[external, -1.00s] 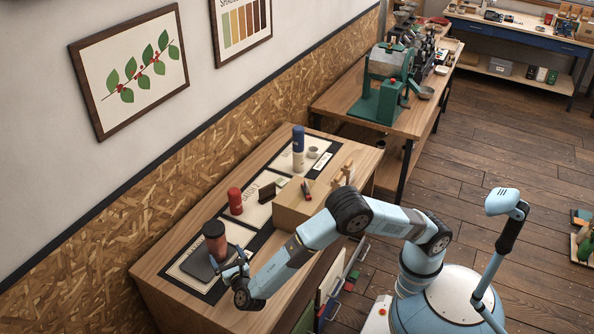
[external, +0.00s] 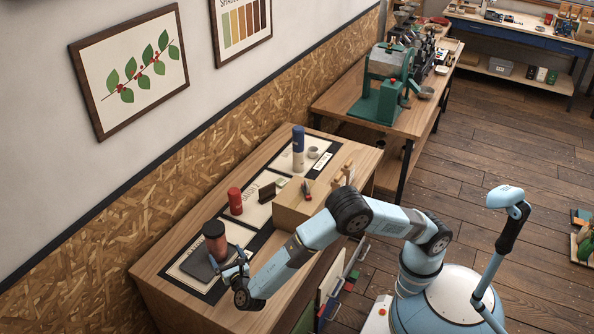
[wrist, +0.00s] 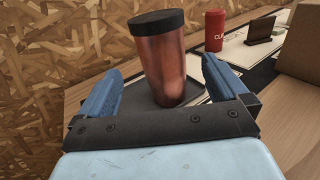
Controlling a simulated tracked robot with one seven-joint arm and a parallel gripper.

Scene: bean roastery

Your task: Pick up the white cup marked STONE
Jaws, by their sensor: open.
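I cannot make out a white cup marked STONE in either view. A small pale grey cup (external: 313,152) stands at the far end of the table, too small for any marking to show. My gripper (external: 238,262) is open and empty at the near end of the table. In the wrist view, a copper tumbler with a black lid (wrist: 170,65) shows between my open fingers (wrist: 162,85), with visible gaps on both sides. It stands upright on a dark flat plate (wrist: 208,91) and also shows in the external view (external: 215,242).
A red tumbler (external: 235,202) stands on a middle mat, with a small dark stand (external: 267,192) beside it. A blue and white tumbler (external: 298,145) stands near the grey cup. A cardboard-coloured box (external: 292,207) sits at the table's front edge. An OSB wall (external: 130,225) runs behind.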

